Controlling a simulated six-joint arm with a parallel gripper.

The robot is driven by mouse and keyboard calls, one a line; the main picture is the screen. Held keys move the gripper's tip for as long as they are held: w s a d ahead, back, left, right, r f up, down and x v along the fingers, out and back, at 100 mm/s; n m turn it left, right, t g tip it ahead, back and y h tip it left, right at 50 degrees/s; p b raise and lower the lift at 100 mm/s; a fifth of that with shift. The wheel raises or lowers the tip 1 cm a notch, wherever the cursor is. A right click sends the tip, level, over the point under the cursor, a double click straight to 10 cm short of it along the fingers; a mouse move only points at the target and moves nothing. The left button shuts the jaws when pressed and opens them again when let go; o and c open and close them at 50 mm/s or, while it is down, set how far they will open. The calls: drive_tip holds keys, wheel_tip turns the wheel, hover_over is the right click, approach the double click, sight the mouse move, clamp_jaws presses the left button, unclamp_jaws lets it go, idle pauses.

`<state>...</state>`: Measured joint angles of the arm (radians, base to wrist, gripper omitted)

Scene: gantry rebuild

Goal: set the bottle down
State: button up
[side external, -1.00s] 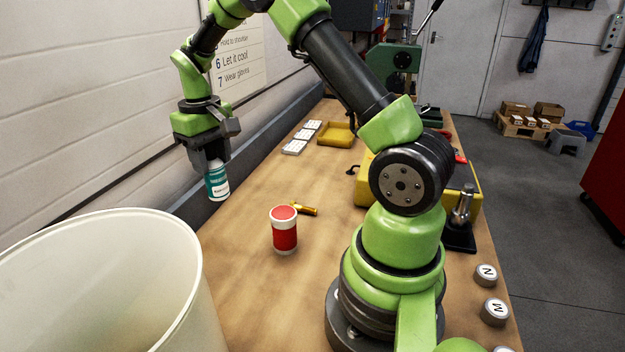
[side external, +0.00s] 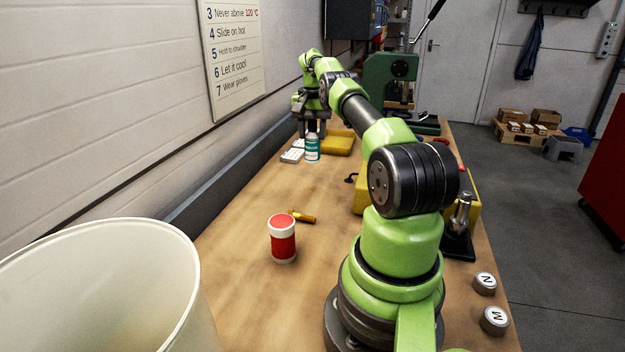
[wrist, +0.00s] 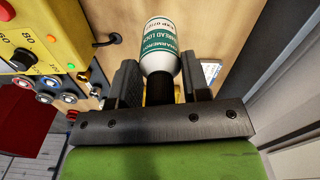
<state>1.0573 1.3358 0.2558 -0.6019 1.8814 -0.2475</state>
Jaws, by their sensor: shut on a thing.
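The bottle (side external: 312,148), white with a teal label, is held upright by my gripper (side external: 312,124) in the side external view, over the bench near the white labelled pieces and the yellow tray. I cannot tell whether its base touches the bench. In the wrist view the bottle (wrist: 158,42) shows between the two dark fingers of my gripper (wrist: 160,84), with its black neck end toward the palm. The gripper is shut on it.
A yellow tray (side external: 338,145) and white pieces (side external: 291,156) lie close to the bottle. A red and white canister (side external: 283,240) and a small brass-coloured part (side external: 302,217) stand nearer. A large pale bin (side external: 100,290) is at front left. Bare bench (side external: 235,262) lies between.

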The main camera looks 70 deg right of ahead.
sight(313, 157)
drive_tip(key=shift+f, duration=3.8)
drive_tip(key=shift+f, duration=0.1)
drive_tip(key=o, duration=1)
